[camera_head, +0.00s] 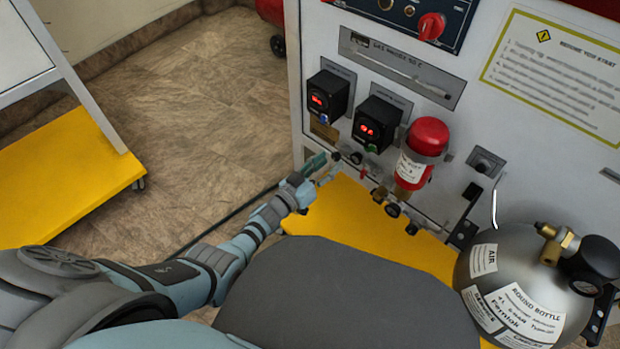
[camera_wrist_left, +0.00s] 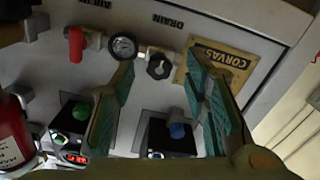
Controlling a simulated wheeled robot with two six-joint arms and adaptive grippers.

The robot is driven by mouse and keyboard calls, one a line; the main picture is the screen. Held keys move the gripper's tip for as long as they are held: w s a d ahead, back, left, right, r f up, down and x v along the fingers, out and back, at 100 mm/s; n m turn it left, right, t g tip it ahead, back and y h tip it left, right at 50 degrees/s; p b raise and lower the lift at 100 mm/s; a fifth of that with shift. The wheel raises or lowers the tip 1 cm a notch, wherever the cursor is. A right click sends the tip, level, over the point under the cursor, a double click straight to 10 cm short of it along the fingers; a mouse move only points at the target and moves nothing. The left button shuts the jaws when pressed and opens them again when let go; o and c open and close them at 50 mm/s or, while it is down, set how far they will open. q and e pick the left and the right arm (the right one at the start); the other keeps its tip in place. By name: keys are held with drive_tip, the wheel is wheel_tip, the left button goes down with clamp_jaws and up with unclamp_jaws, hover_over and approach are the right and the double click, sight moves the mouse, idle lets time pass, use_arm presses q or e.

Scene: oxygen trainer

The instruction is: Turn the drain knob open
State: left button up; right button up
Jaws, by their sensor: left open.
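The drain knob (camera_wrist_left: 160,66) is a small black knob on the light panel beneath the printed word DRAIN in the left wrist view. In the head view it is a small dark spot (camera_head: 336,156) just beyond the gripper tips. My left gripper (camera_head: 324,167) is open, low in front of the panel. In the left wrist view, its two green fingers (camera_wrist_left: 160,72) stand apart, with the knob seen between their tips. Nothing is held. I cannot tell how far the tips are from the knob. My right gripper is not in view.
Beside the knob are a round gauge (camera_wrist_left: 123,46), a red lever (camera_wrist_left: 76,44) and a brass plate (camera_wrist_left: 222,68). Black boxes with red displays (camera_head: 327,96) sit above, near a red cylinder (camera_head: 425,140). A round metal bottle (camera_head: 520,270) stands at right. Open floor (camera_head: 200,110) lies left.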

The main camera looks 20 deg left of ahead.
use_arm(q)
drive_tip(key=v, duration=1)
